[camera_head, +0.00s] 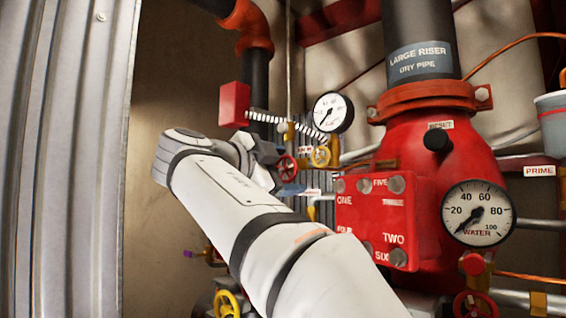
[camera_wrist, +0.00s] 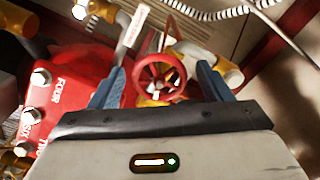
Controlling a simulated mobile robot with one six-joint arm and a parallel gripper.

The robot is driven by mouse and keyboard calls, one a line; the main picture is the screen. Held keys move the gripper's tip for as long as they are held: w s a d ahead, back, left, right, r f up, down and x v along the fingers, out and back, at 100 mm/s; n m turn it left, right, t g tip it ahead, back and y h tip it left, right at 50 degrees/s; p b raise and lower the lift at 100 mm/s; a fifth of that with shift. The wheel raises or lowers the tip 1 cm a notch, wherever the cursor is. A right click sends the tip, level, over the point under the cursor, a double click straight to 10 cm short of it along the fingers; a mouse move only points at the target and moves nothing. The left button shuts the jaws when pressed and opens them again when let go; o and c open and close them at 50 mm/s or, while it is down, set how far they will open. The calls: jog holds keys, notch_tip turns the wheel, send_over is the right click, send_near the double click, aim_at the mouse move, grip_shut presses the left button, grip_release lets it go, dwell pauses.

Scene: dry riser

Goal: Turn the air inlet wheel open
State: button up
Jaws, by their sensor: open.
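A small red handwheel (camera_head: 287,168) sits on brass fittings left of the red valve body. In the wrist view the red wheel (camera_wrist: 142,82) lies between the two blue fingers of my gripper (camera_wrist: 160,74), its rim and spokes facing me. The fingers stand apart, one on each side of the wheel, with visible gaps. My gripper (camera_head: 287,187) is also partly seen in the head view, close beside the wheel. I cannot tell how far the fingertips reach past the rim. Small labels near the wheel are not legible.
The red valve body (camera_head: 440,150) with a numbered cover (camera_head: 375,222) stands right of my arm. A water gauge (camera_head: 478,213) and a smaller gauge (camera_head: 333,112) face out. A coiled white hose (camera_head: 285,121) runs above the wheel. A yellow wheel (camera_head: 227,303) is lower left.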

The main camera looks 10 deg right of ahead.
jog(key=shift+w+d, duration=0.1)
jog(key=shift+d, duration=0.15)
